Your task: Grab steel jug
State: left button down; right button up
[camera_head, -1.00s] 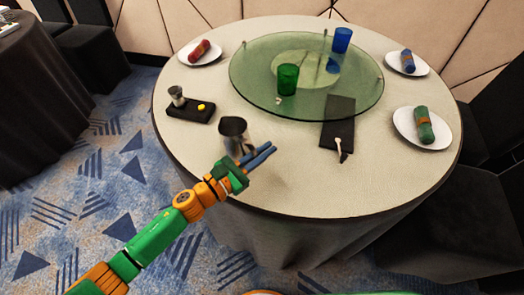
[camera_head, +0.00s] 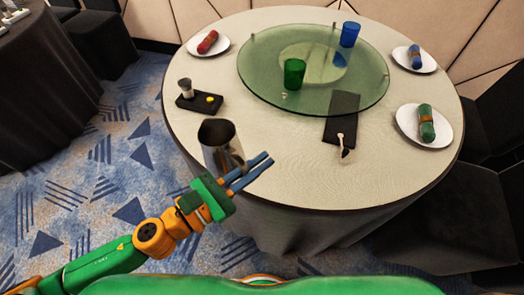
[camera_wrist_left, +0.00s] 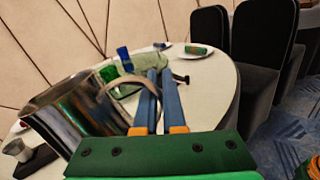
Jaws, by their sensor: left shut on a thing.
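The steel jug (camera_head: 219,146) is shiny metal with a dark open mouth. In the head view it is at the table's near left edge, just beyond my left gripper (camera_head: 258,172). In the left wrist view the jug (camera_wrist_left: 78,112) fills the left side, tilted in that picture, with its curved handle (camera_wrist_left: 125,92) reaching to the blue fingers. My left gripper (camera_wrist_left: 158,95) is shut on the handle, with the two fingers close together. Whether the jug's base touches the table is hard to tell. My right gripper is not in view.
The round table (camera_head: 290,185) has a glass turntable (camera_head: 262,85) bearing a green cup (camera_head: 294,73) and a blue cup (camera_head: 349,34). A dark tray (camera_head: 199,103) lies beyond the jug. A black mat (camera_head: 341,115) lies to the right. Plates with rolled napkins sit around the rim.

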pick_arm(q)
jog(key=shift+s+a+r, duration=0.1)
jog(key=shift+s+r, duration=0.15)
jog(key=shift+s, duration=0.25)
jog(key=shift+s+a+r, duration=0.1)
jog(key=shift+s+r, duration=0.1)
jog(key=shift+s, duration=0.3)
